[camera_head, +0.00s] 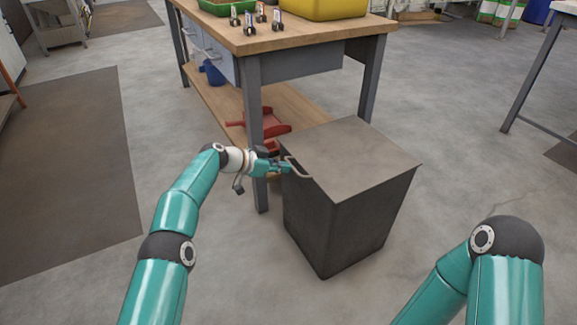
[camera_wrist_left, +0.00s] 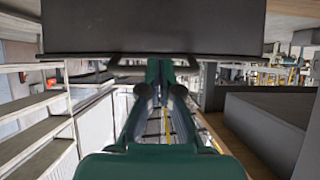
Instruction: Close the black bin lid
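The black bin (camera_head: 345,225) stands on the floor beside the workbench in the head view. Its lid (camera_head: 350,155) lies across the top, and I see no clear gap under it from here. A pale bar handle (camera_head: 298,170) sits at the lid's left edge. My left gripper (camera_head: 284,168) is at this handle. In the left wrist view my left gripper (camera_wrist_left: 160,68) has its fingers close together, overlapping the handle (camera_wrist_left: 128,70) under a dark panel (camera_wrist_left: 150,28). I cannot tell whether they grasp it. My right gripper is out of view.
The wooden workbench (camera_head: 300,38) stands behind the bin, one leg close to my left gripper. It carries a yellow tub (camera_head: 325,8) and a green tray (camera_head: 220,7). A red object (camera_head: 260,125) lies on its lower shelf. The floor right of the bin is clear.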

